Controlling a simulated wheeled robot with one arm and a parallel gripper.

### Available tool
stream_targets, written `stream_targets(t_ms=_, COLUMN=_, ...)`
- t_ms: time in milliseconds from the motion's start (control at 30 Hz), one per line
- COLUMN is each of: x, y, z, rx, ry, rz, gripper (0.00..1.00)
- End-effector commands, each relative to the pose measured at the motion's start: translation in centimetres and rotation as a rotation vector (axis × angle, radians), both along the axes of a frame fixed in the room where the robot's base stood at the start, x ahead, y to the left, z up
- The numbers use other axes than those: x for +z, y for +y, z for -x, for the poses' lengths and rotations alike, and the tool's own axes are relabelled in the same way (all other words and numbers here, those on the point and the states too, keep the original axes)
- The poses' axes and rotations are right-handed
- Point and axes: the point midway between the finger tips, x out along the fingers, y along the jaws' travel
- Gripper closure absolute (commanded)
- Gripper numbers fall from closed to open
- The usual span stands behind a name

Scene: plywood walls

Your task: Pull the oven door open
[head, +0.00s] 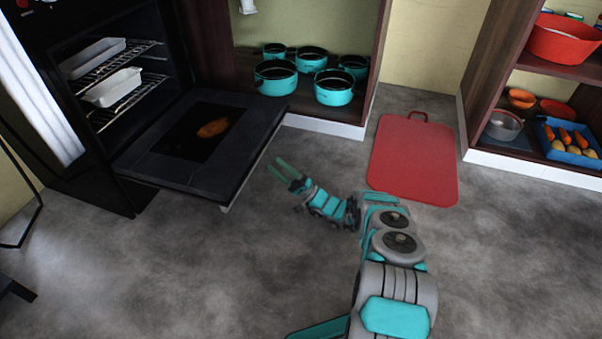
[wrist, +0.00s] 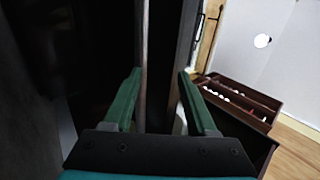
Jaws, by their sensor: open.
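The oven (head: 90,110) stands at the left in the head view. Its black door (head: 150,167) is swung down and lies about level, with a dark glass pane facing up. A pale handle end (head: 226,207) shows under the door's front edge. My gripper (head: 276,168) is just off the door's right front edge, fingers pointing toward it. In the wrist view its green fingers (wrist: 160,100) are open. A thin pale bar (wrist: 144,60) and a dark upright panel edge (wrist: 184,60) show between them. I cannot tell whether the fingers touch either.
Oven racks hold two white trays (head: 112,88). Teal pots (head: 334,87) stand in a cabinet behind the door. A red board (head: 413,160) lies on the floor at right, near a shelf (head: 510,60) of dishes. The wrist view shows a brown compartmented box (wrist: 238,103).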

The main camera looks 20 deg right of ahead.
Motion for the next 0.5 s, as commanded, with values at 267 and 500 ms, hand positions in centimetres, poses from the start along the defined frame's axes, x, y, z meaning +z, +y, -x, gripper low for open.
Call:
stream_targets(t_ms=267, x=0.0, y=-3.3, z=2.2, rx=-0.004, ry=0.001, rz=-0.001, gripper=0.43)
stream_targets(t_ms=500, x=-0.1, y=-5.6, z=3.9, rx=-0.003, ry=0.001, rz=-0.001, gripper=0.43)
